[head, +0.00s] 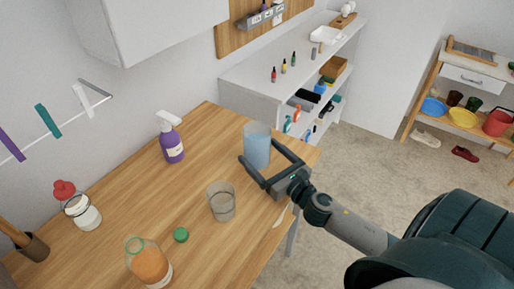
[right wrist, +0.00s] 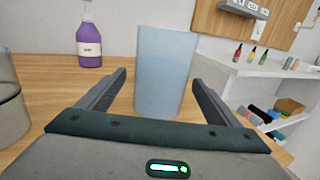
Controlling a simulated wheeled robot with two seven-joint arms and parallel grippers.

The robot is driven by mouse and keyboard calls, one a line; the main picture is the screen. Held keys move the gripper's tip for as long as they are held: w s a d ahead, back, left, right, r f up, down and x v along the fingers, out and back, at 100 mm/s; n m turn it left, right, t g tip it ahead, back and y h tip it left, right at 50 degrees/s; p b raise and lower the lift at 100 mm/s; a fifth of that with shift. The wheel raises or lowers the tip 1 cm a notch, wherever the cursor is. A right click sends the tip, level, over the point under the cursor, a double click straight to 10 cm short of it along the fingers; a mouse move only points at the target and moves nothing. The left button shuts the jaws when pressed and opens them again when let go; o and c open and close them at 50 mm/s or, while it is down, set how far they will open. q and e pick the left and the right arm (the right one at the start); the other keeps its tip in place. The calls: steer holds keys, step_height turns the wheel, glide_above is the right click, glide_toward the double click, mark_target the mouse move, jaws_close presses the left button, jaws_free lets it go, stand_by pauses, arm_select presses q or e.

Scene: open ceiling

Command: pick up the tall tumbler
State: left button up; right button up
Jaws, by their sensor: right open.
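The tall tumbler (head: 257,146) is a bluish, translucent glass standing upright on the wooden table near its far right edge. In the right wrist view the tumbler (right wrist: 165,75) stands between the two fingers. My right gripper (head: 259,157) is open, with one finger on each side of the tumbler; I see gaps on both sides in the wrist view (right wrist: 160,88). The tumbler's lower part is partly hidden by the gripper. My left gripper is not in view.
A shorter clear glass (head: 222,203) stands left of my right gripper. A purple spray bottle (head: 171,142) stands at the back. A green cap (head: 181,235) and an orange-filled jar (head: 150,266) are at the front. White shelves (head: 262,82) stand beyond the table.

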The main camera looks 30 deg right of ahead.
steer(key=shift+w, duration=0.8)
steer(key=shift+w, duration=0.5)
steer(key=shift+w+f+b, duration=0.15)
steer(key=shift+w+b, duration=0.25)
steer(key=shift+w, duration=1.7)
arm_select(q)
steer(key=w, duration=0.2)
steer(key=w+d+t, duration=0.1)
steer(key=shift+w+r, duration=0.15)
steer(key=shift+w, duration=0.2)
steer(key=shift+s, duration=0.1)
